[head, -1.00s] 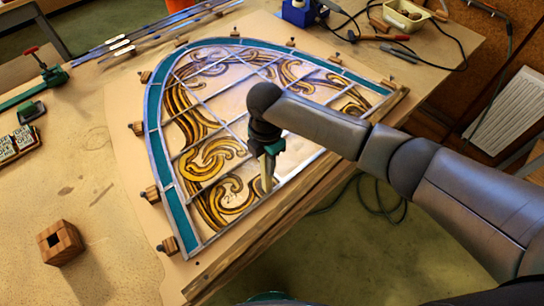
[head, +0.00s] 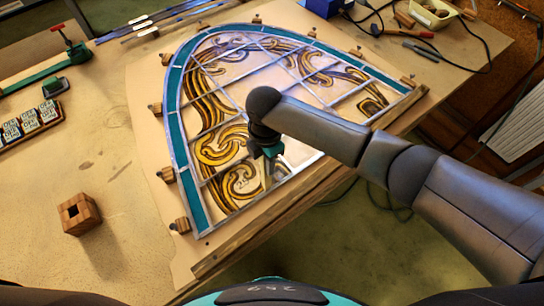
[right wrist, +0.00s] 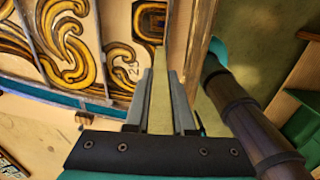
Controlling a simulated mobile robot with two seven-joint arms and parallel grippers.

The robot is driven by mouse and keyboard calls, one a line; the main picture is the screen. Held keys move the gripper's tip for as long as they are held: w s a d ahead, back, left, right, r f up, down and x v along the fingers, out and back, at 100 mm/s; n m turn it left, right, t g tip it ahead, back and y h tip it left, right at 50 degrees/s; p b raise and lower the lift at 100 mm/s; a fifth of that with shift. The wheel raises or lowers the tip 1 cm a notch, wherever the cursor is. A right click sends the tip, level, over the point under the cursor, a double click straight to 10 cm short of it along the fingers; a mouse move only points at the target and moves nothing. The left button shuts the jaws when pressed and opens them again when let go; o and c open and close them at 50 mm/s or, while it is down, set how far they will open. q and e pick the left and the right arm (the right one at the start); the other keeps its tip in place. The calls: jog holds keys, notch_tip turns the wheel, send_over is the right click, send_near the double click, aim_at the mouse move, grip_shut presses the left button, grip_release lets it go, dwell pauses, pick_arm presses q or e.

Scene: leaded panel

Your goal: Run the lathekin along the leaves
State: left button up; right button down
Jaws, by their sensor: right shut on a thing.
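The leaded panel (head: 215,128) is an arched window with a teal border, grey lead strips and yellow-brown scrolls, flat on the bench. My right gripper (head: 268,158) points down over its near part. In the right wrist view my right gripper (right wrist: 160,115) is shut on the lathekin (right wrist: 160,98), a flat tan strip standing out between the fingers. The lathekin's tip lies near the panel's edge by the wooden batten; whether it touches a lead leaf cannot be told. My left gripper is not in view.
Small wooden blocks (head: 168,174) surround the panel, and a wooden batten (head: 310,193) runs along its straight side. A hollow wooden cube (head: 79,214) stands at lower left. A cream tray (head: 432,13) and hand tools sit at back right. The left bench front is mostly clear.

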jog(key=shift+s+a, duration=0.3)
jog(key=shift+a, duration=0.2)
jog(key=shift+s+a, duration=0.25)
jog(key=shift+a, duration=0.2)
jog(key=s+a, duration=0.2)
jog(key=a, duration=0.1)
jog(key=shift+s+f, duration=0.1)
jog(key=shift+s, duration=0.05)
jog(key=shift+r, duration=2.55)
jog(key=shift+a, duration=0.1)
